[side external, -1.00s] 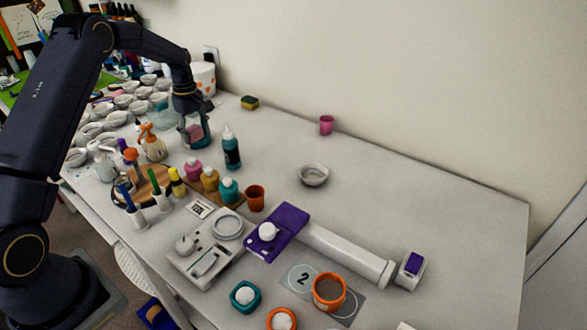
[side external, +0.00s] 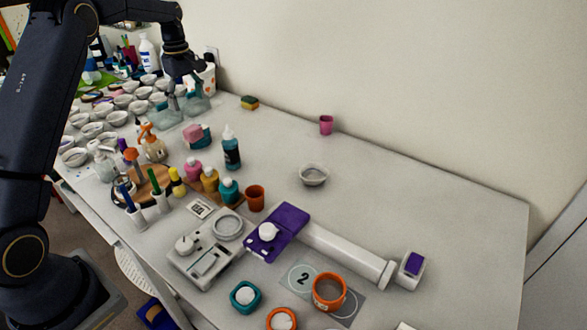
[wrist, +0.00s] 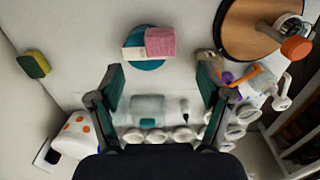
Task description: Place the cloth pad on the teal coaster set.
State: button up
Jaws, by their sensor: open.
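The pink cloth pad (side external: 194,132) rests on the teal coaster set (side external: 203,143), left of the blue bottle in the side view. In the wrist view the pink pad (wrist: 161,41) lies over the upper part of the round teal coaster (wrist: 150,64), with a pale block-like face on its left side. The pad covers much of the coaster. My gripper (side external: 185,99) is open and empty, behind and above the pad and apart from it. In the wrist view its two fingers (wrist: 160,82) are spread wide, with the pad beyond their tips.
A blue bottle (side external: 231,150) and a spray bottle (side external: 152,144) stand near the pad. Many grey bowls (side external: 116,118) crowd the left. A clear tray (wrist: 148,108) shows between my fingers. A sponge (side external: 249,102) lies at the back; the table's right half has free room.

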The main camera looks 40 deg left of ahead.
jog(key=s+d+r+m+t, duration=0.1)
jog(key=s+d+r+m, duration=0.35)
jog(key=d+r, duration=0.25)
jog(key=s+d+r+m+t, duration=0.2)
jog(key=s+d+r+m, duration=0.2)
jog(key=s+d+r, duration=0.3)
jog(key=s+d+f+m+t, duration=0.1)
jog(key=s+d+m, duration=0.3)
jog(key=s, duration=0.4)
jog(key=s+d+f+m+t, duration=0.1)
jog(key=s+d+f+m, duration=0.2)
jog(key=s+d+m, duration=0.2)
jog(key=s+d, duration=0.1)
jog(key=s, duration=0.2)
jog(key=shift+s+d+f+t, duration=0.15)
jog(key=shift+s+f+t, duration=0.05)
jog(key=shift+s+t, duration=0.1)
